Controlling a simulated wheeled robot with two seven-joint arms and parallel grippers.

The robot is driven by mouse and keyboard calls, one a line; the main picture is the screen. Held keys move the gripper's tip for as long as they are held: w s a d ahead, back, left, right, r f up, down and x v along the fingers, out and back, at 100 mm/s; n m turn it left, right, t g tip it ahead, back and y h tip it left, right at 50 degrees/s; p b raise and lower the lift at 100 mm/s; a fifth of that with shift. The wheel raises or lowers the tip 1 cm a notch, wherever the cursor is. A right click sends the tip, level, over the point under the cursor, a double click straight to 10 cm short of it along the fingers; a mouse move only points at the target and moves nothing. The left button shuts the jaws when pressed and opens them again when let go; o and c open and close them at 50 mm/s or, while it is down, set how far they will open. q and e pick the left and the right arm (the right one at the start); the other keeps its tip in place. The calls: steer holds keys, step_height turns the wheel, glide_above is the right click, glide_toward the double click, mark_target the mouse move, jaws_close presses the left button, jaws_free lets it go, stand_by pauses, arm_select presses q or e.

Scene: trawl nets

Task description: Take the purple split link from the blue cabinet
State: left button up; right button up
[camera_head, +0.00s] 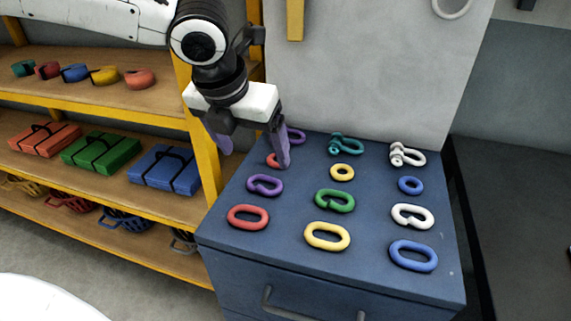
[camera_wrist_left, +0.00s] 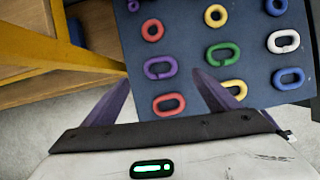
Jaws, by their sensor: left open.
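The purple split link (camera_head: 264,185) lies flat on top of the blue cabinet (camera_head: 285,249), in the left column between a red ring and a red oval link. In the left wrist view the purple split link (camera_wrist_left: 160,67) shows between the two fingertips, beyond them. My left gripper (camera_head: 254,157) is open and empty, with its purple fingers pointing down. It is above the cabinet's back left part, apart from the link. One finger partly hides the red ring (camera_head: 272,160) and the purple piece behind it (camera_head: 296,135). My right gripper is not in view.
Close around are a red oval link (camera_head: 248,216), a green split link (camera_head: 334,200) and a yellow ring (camera_head: 342,172). A yellow-framed shelf (camera_head: 203,160) stands left of the cabinet. A grey panel (camera_head: 370,70) rises behind it.

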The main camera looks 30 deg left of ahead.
arm_select(q)
steer(key=x, duration=0.2)
steer(key=b+x, duration=0.1)
steer(key=x, duration=0.1)
steer(key=shift+s+f, duration=0.15)
steer(key=shift+s, duration=0.1)
steer(key=b+x, duration=0.1)
steer(key=x, duration=0.4)
steer(key=shift+s+f, duration=0.1)
steer(key=shift+s, duration=0.1)
steer(key=shift+w+f, duration=0.15)
steer(key=shift+f, duration=0.05)
steer(key=c, duration=1.1)
steer(key=shift+c, duration=1.1)
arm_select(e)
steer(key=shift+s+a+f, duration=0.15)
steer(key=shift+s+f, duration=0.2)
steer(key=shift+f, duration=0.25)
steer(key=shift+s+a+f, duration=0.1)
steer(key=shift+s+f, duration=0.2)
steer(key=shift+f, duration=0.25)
